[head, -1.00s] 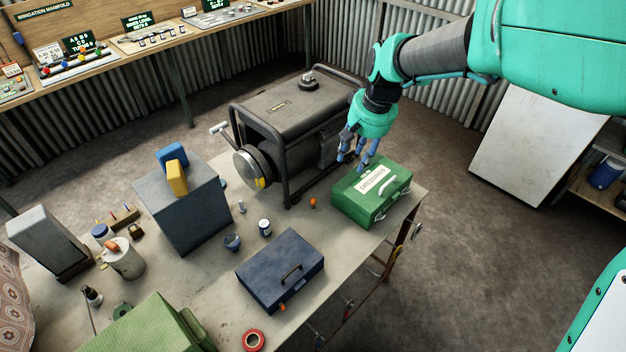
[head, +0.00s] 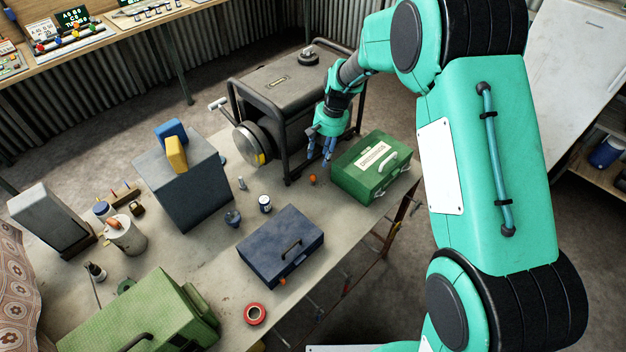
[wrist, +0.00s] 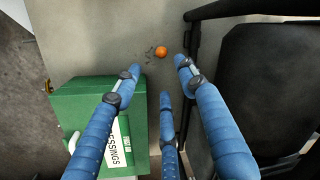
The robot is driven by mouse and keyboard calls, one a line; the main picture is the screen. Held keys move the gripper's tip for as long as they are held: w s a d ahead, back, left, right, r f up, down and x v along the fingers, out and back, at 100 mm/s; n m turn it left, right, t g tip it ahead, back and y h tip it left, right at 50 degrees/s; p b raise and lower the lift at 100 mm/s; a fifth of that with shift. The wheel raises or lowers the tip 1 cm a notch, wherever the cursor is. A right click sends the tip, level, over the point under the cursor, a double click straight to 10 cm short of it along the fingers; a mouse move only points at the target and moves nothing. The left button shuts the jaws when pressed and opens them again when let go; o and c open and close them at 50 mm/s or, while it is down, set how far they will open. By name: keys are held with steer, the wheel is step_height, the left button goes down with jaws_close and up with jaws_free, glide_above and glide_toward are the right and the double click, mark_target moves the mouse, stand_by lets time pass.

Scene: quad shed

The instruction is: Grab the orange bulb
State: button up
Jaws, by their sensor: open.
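The orange bulb (head: 313,180) is a small round thing on the table top, between the generator and the green dressings box. It also shows in the wrist view (wrist: 160,52), beyond my fingertips, with small dark marks beside it. My gripper (head: 322,160) is open and empty, above the table close to the bulb. In the wrist view its blue fingers (wrist: 158,85) are spread apart, and the bulb shows between and ahead of them, not touched as far as I can see.
The green dressings box (head: 350,180) stands right of the bulb. The black-framed generator (head: 275,95) stands behind it. A dark blue case (head: 262,262), a white-lidded jar (head: 265,203) and a grey block (head: 190,195) stand nearer. Bare table lies between bulb and case.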

mark_target(314, 176)
stand_by(0.3)
steer(key=shift+a+f+b, duration=0.2)
steer(key=shift+a+f, duration=0.05)
steer(key=shift+f, duration=1.15)
steer(key=shift+a+f+b, duration=0.2)
steer(key=shift+a+f, duration=0.1)
steer(key=shift+f, duration=1.1)
steer(key=shift+a+f+b, duration=0.2)
steer(key=shift+a+f, duration=0.05)
steer(key=shift+f, duration=1.15)
steer(key=shift+f, duration=0.15)
steer(key=shift+a+f+b, duration=0.25)
steer(key=shift+f+b, duration=0.05)
steer(key=shift+f, duration=0.95)
steer(key=shift+a+f+b, duration=0.25)
steer(key=shift+f, duration=0.95)
steer(key=c, duration=0.8)
